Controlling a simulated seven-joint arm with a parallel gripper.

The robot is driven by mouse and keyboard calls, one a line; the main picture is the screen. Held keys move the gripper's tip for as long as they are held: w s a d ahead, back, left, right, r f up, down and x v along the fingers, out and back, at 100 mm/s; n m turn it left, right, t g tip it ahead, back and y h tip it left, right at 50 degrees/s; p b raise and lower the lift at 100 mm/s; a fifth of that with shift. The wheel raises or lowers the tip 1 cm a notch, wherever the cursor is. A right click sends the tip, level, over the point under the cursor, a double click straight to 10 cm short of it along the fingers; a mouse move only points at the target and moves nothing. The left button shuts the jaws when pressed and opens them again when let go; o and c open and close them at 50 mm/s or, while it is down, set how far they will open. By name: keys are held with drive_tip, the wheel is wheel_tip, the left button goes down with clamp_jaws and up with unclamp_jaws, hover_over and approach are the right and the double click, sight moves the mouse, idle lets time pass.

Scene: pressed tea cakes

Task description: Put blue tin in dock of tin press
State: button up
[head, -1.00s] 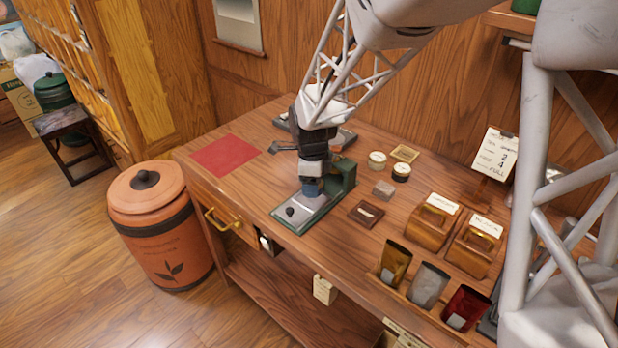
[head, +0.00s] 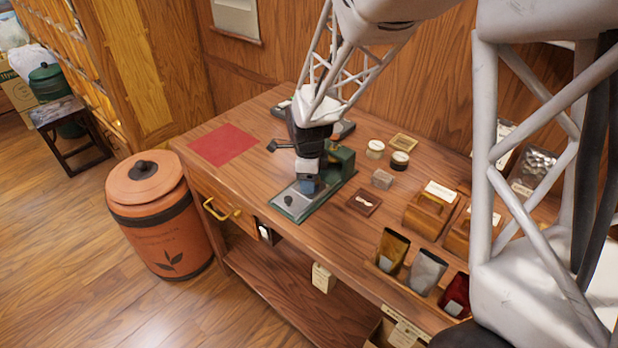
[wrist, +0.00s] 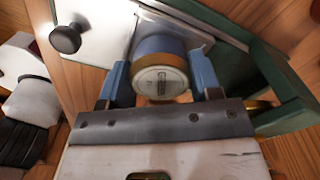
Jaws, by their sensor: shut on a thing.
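The tin press (head: 342,166) has a green base, a pale metal plate and a dark knob, and stands near the table's front edge. In the wrist view its plate (wrist: 98,28) and knob (wrist: 66,38) show at upper left. My gripper (head: 308,184) is low over the plate, in front of the green upright part. In the wrist view my gripper (wrist: 160,78) is shut on the blue tin (wrist: 158,46), with one blue finger on each side. The tin has a gold rim and a pale labelled end. Its far end is hidden, so I cannot tell whether it touches the plate.
A red mat (head: 223,144) lies to the left. Two small round tins (head: 400,160), a grey block (head: 382,179) and a dark square tile (head: 363,202) lie right of the press. Wooden boxes (head: 428,214) and pouches (head: 427,270) stand further right. An orange canister (head: 160,225) is on the floor.

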drive_tip(key=shift+f, duration=0.15)
drive_tip(key=o, duration=1)
wheel_tip(320, 180, up, 12)
idle(0.6)
idle(0.5)
drive_tip(key=shift+r, duration=0.2)
